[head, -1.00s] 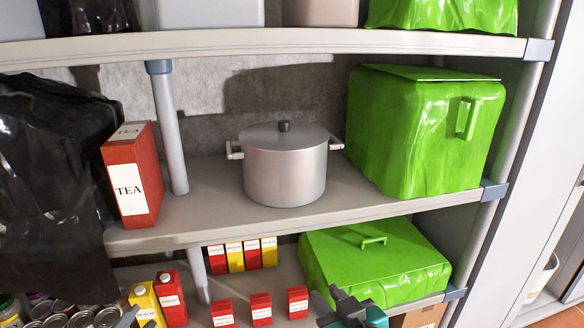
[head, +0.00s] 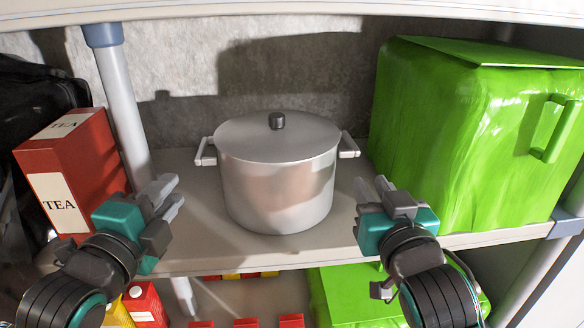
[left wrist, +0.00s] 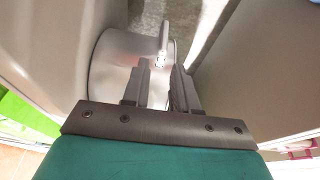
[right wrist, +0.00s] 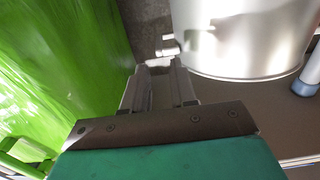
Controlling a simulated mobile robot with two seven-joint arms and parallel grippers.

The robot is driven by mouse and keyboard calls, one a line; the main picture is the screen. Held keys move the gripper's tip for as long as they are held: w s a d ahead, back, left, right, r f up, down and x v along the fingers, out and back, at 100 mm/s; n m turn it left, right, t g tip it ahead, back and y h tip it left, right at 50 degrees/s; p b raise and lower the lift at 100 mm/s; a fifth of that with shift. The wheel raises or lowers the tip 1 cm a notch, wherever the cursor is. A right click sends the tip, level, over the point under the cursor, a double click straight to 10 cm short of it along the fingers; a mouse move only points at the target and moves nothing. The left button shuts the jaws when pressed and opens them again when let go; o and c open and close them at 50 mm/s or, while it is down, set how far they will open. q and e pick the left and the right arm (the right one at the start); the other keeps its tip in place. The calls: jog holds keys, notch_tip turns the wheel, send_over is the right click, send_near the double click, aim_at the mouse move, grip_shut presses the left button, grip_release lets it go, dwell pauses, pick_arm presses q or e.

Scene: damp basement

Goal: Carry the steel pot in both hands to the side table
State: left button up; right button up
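The steel pot (head: 277,185) stands upright on the middle shelf, its lid with a black knob on top and a handle on each side. My left gripper (head: 170,196) is open and empty, in front of and below the left handle (head: 205,152). My right gripper (head: 373,188) is open and empty, in front of and below the right handle (head: 348,146). The left wrist view shows the pot (left wrist: 108,70) and a handle (left wrist: 164,38) beyond the open fingers. The right wrist view shows the pot (right wrist: 240,40) and a handle (right wrist: 168,46) beyond the fingers. No side table is in view.
A red tea box (head: 85,160) and a shelf post (head: 121,110) stand left of the pot. A large green box (head: 465,130) stands close on the right. The upper shelf (head: 300,8) runs overhead. Another green box (head: 345,295) and red cartons sit below.

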aim_at(204, 148)
pick_arm(q)
jog(key=shift+w+d+r, duration=0.2)
jog(key=shift+w+r, duration=0.05)
pick_arm(e)
jog(key=shift+w+d+r, duration=0.15)
jog(key=shift+w+r, duration=0.05)
jog(key=shift+r, duration=0.1)
pick_arm(q)
jog(key=shift+s, duration=0.1)
